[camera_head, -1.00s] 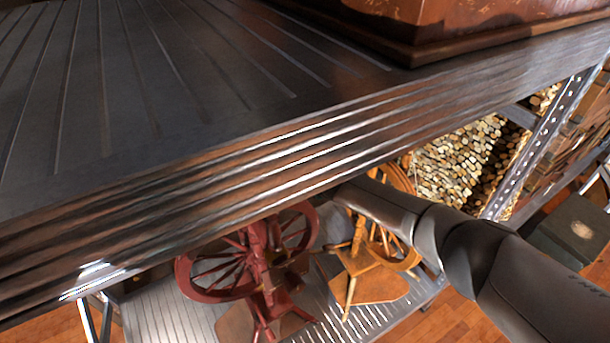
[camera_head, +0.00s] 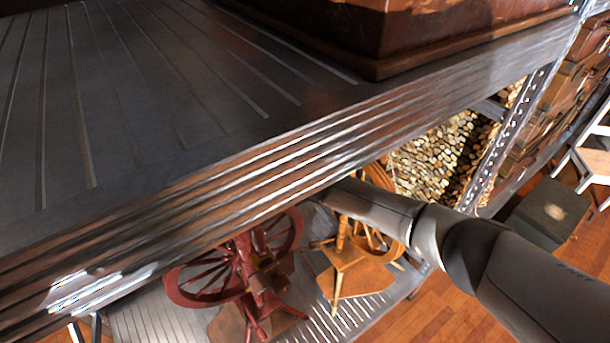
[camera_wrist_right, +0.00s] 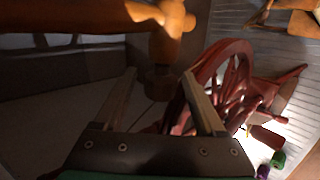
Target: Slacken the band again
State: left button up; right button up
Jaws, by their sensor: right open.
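An orange-brown wooden spinning wheel (camera_head: 352,275) stands on the lower shelf in the head view. A dark red spinning wheel (camera_head: 236,277) stands to its left. My right arm reaches under the upper shelf beside the orange wheel, its hand hidden there. In the right wrist view my right gripper (camera_wrist_right: 159,74) is open. A turned orange-brown wooden part (camera_wrist_right: 165,45) lies ahead of and between its fingertips; I cannot tell whether they touch. The red wheel's rim (camera_wrist_right: 205,65) shows close to the right finger. I cannot make out a band. My left gripper is not in view.
The metal upper shelf (camera_head: 110,120) overhangs the wheels and limits room above. A brown wooden chest (camera_head: 420,40) stands on it. Stacked logs (camera_head: 440,150) and a dark box (camera_head: 545,212) lie to the right. Small coloured items (camera_wrist_right: 270,160) show at the wrist view's lower right.

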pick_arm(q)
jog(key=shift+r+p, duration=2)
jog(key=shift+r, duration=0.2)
pick_arm(e)
jog(key=v, duration=1.2)
jog(key=shift+s, duration=0.2)
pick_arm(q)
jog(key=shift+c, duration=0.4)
pick_arm(e)
jog(key=shift+d, duration=0.1)
